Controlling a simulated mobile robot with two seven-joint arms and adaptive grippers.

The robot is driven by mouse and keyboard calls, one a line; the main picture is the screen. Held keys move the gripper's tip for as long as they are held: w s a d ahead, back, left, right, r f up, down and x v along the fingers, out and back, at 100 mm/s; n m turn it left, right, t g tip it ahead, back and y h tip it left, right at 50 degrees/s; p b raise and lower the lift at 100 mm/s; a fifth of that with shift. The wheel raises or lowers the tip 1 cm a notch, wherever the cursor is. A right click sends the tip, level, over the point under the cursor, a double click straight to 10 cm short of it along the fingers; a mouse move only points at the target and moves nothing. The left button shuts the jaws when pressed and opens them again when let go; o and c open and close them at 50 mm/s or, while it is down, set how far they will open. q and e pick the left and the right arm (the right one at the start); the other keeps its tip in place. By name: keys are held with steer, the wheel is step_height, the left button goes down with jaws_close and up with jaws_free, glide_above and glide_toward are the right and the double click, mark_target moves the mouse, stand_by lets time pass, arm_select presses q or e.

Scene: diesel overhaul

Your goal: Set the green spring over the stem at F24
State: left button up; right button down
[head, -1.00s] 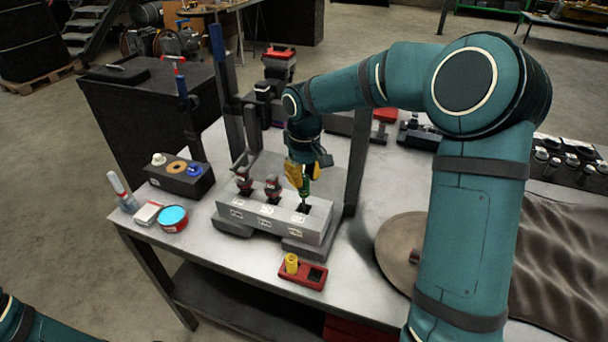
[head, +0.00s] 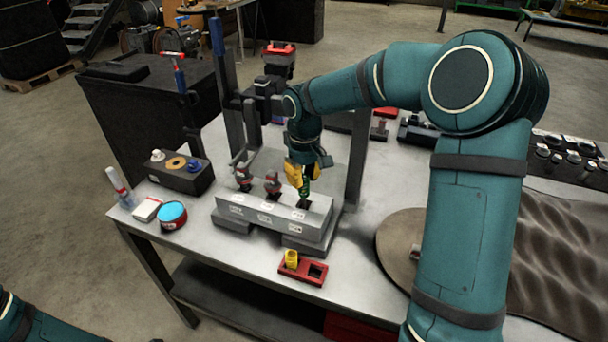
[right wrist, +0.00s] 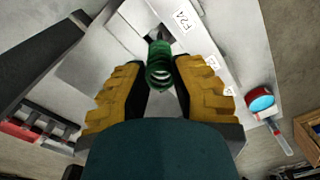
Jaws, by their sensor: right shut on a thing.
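The grey block (head: 262,217) stands on the table with labelled stations along its front. My right gripper (head: 300,178) points down over its right-hand station, with yellow fingers closed around the green spring (head: 306,188). In the right wrist view, the green spring (right wrist: 159,66) is between the fingertips of my right gripper (right wrist: 160,80), beside the F24 label (right wrist: 183,20). Its lower end is at the dark opening of that station. The stem is hidden, so I cannot tell whether the spring is around it. My left gripper is out of view.
A red tray (head: 316,282) in front holds a yellow spring (head: 291,259) and has an empty slot. A dark upright post (head: 356,165) stands close right of my gripper.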

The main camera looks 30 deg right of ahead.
mark_target(304, 192)
steer(key=shift+f+b, duration=0.55)
steer(key=shift+f, duration=0.55)
stand_by(0.6)
steer(key=shift+f, duration=0.3)
steer(key=shift+f+b, duration=0.65)
steer(key=shift+f, duration=0.2)
stand_by(0.6)
steer(key=shift+f, duration=0.35)
steer(key=shift+c, duration=1.7)
jaws_free()
